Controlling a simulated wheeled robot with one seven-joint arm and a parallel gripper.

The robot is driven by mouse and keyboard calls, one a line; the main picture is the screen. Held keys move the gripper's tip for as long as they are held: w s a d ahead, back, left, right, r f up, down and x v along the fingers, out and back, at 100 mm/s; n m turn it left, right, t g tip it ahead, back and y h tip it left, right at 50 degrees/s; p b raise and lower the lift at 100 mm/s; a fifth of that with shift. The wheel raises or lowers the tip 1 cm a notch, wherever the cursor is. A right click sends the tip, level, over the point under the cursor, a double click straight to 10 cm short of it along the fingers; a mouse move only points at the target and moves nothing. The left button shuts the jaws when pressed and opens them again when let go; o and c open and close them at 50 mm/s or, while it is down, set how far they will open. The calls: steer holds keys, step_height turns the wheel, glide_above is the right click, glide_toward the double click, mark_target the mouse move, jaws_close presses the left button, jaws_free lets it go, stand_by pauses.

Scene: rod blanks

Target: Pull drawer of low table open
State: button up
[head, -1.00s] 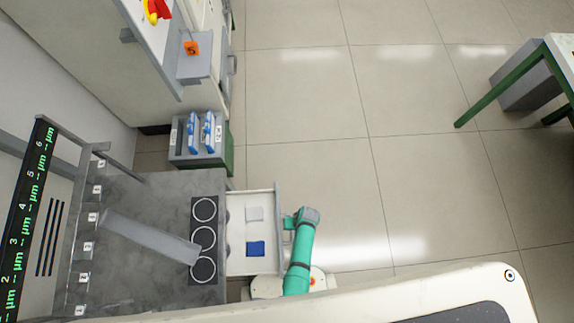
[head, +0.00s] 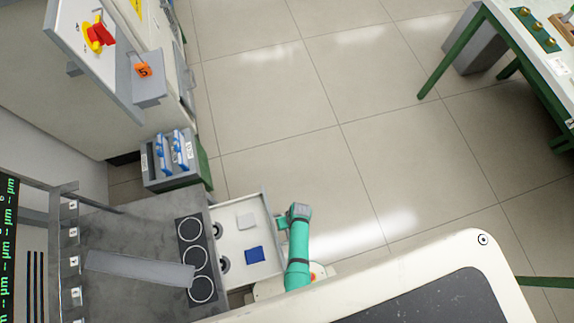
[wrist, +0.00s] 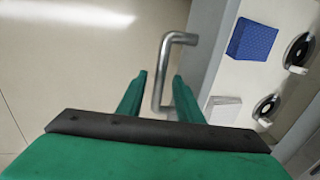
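The low table (head: 140,225) has a grey top, and its drawer (head: 229,200) is pulled well out on its right side in the head view. The drawer's white inside also shows in the wrist view (wrist: 262,82). The bar handle (wrist: 159,78) is silver and sits on the drawer's front panel (wrist: 205,55). My gripper (wrist: 159,76) is open, with one green finger on each side of the handle bar and a gap visible on both sides. In the head view my arm hides the handle and fingertips.
The drawer holds a blue block (head: 254,255), a pale block (head: 246,221) and black round pieces (wrist: 298,50). A grey bin with blue items (head: 175,160) stands behind the table. A green-legged bench (head: 485,30) stands far right. The floor between is clear.

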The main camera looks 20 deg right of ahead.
step_height(320, 180, up, 11)
steer(key=d, duration=0.2)
steer(key=shift+f, duration=0.2)
steer(key=shift+s, duration=0.1)
stand_by(0.7)
steer(key=s+a+r+t, duration=0.2)
steer(key=r+t, duration=0.3)
steer(key=r, duration=0.9)
steer(key=s+a+r+t+h, duration=0.1)
steer(key=s+a+r+t, duration=0.2)
steer(key=r, duration=1.2)
steer(key=s+a+r+t+h, duration=0.1)
steer(key=r+t, duration=0.6)
steer(key=r, duration=0.8)
steer(key=s+a, duration=0.1)
steer(key=a, duration=0.1)
steer(key=shift+s+a+r, duration=0.25)
steer(key=shift+a, duration=0.05)
steer(key=shift+a+n, duration=0.1)
steer(key=shift+n, duration=0.2)
